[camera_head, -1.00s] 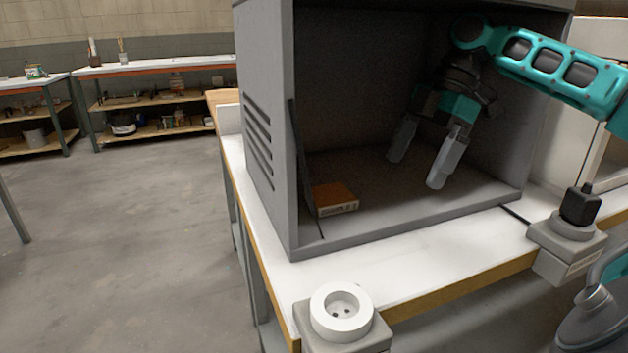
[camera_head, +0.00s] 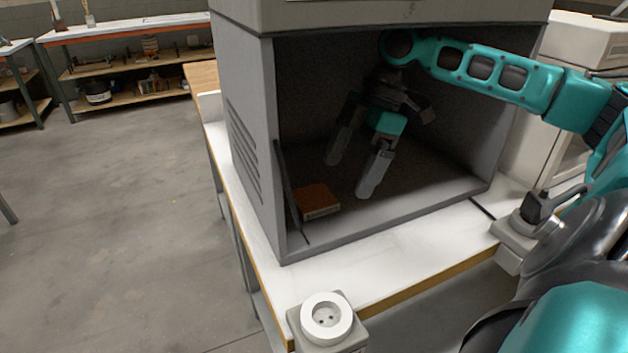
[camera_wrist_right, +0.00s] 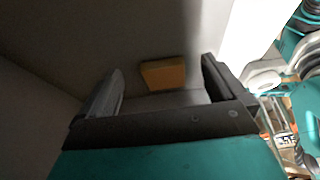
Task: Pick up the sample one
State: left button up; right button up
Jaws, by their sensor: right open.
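A flat orange-brown block (camera_head: 317,200) with a pale side edge, likely the sample, lies on the floor of the grey chamber near its left front corner. It also shows in the right wrist view (camera_wrist_right: 163,74), seen between the fingers and beyond them. My right gripper (camera_head: 350,178) is inside the chamber, open and empty, above and to the right of the block and apart from it. In the right wrist view my right gripper (camera_wrist_right: 160,92) shows its two fingers spread wide. My left gripper is not in view.
The grey chamber (camera_head: 247,135) is open at the front, with side walls and a front sill (camera_head: 390,225). A thin dark panel stands beside the block at the left. A white round socket (camera_head: 326,317) sits at the table's front. The chamber floor right of the block is clear.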

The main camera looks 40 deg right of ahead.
aim_at(316, 197)
jog(key=shift+w+a+r+p, duration=0.1)
jog(key=shift+w+a+p, duration=0.05)
jog(key=shift+a+p, duration=0.25)
jog(key=shift+a+r+p, duration=0.1)
jog(key=shift+a+p, duration=0.05)
jog(key=shift+p, duration=0.15)
jog(key=a+p, duration=0.1)
jog(key=w+a+p, duration=0.1)
jog(key=a, duration=0.1)
jog(key=shift+r+p, duration=0.15)
jog(key=shift+p, duration=0.25)
jog(key=b+x, duration=0.2)
jog(key=x, duration=0.1)
jog(key=shift+d, duration=0.15)
jog(key=shift+f+b, duration=0.25)
jog(key=shift+b, duration=0.15)
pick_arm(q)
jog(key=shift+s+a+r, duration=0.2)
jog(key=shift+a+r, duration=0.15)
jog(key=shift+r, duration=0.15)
pick_arm(e)
jog(key=c, duration=1.1)
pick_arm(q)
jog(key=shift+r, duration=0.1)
